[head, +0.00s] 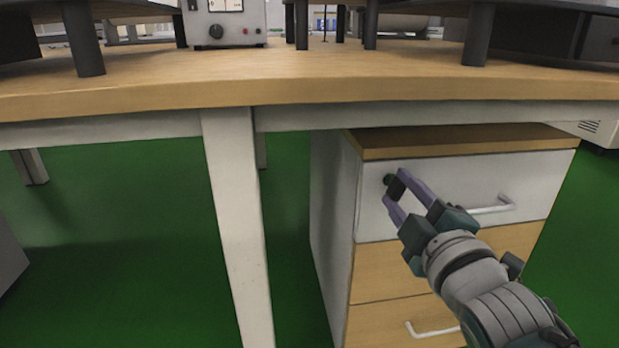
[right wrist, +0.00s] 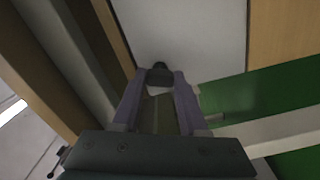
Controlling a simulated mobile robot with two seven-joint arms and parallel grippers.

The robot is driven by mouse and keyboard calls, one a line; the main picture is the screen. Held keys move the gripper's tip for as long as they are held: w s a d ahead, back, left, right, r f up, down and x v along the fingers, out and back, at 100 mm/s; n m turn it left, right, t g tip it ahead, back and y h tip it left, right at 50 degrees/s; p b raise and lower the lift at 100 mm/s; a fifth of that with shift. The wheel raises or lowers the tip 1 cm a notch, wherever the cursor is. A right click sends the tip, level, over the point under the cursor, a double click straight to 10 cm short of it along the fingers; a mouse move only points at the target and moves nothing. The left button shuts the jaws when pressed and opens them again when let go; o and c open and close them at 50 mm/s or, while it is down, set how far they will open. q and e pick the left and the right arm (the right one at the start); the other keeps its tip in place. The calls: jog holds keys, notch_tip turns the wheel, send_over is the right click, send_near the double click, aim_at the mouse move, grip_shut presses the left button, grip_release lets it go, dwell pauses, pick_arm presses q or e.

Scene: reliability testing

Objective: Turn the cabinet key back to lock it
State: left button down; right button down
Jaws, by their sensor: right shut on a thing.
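The cabinet (head: 440,150) stands under the table, with a white top drawer and wooden drawers below. The key (head: 396,187) is a small dark piece at the lock in the upper left of the white top drawer front. My right gripper (head: 393,188) is shut on the key, its two purple fingers on either side of it. In the right wrist view the dark key (right wrist: 159,76) shows between the fingertips, against the white drawer front. The exact turn of the key is hard to tell. My left gripper is not in view.
The wooden table top (head: 300,88) overhangs the cabinet. A white table leg (head: 238,220) stands left of the cabinet. A white handle (head: 492,207) sticks out from the top drawer, right of my gripper. A grey device (head: 224,22) stands on the table. Green floor lies around.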

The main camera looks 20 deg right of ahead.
jog(key=n, duration=0.4)
jog(key=shift+b, duration=0.3)
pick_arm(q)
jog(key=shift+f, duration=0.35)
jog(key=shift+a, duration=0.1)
pick_arm(e)
jog(key=shift+n, duration=0.4)
jog(key=shift+c, duration=2.2)
grip_release()
